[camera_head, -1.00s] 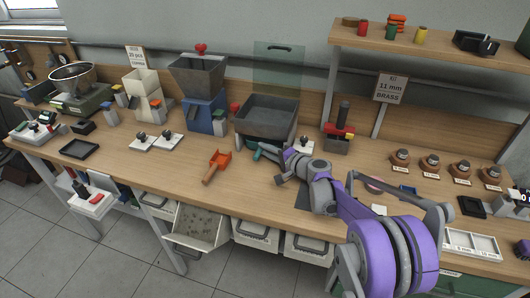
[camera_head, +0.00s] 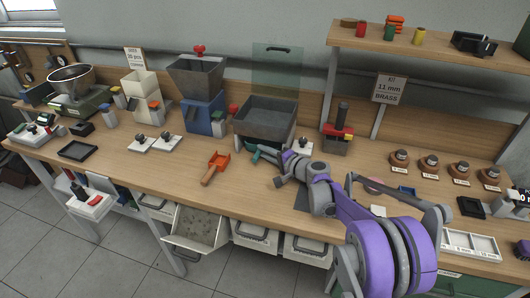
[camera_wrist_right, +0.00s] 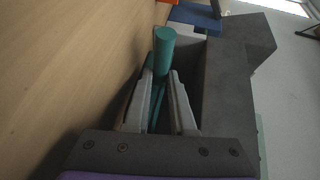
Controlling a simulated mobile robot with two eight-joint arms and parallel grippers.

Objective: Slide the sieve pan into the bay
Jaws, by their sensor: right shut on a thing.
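A dark grey box-shaped sieve unit (camera_head: 266,116) stands at the back middle of the bench. A teal handle (camera_head: 255,156) shows at its front, low near the bench top; I take it as the sieve pan's handle. My right gripper (camera_head: 279,167) reaches it from the right. In the right wrist view, the fingers (camera_wrist_right: 161,100) are shut on the teal handle (camera_wrist_right: 164,45), whose round end sticks out past the tips. The grey wall of the unit is close on the right there. The pan's body and the bay are hidden or not distinguishable. My left gripper is out of view.
Open bench lies in front.

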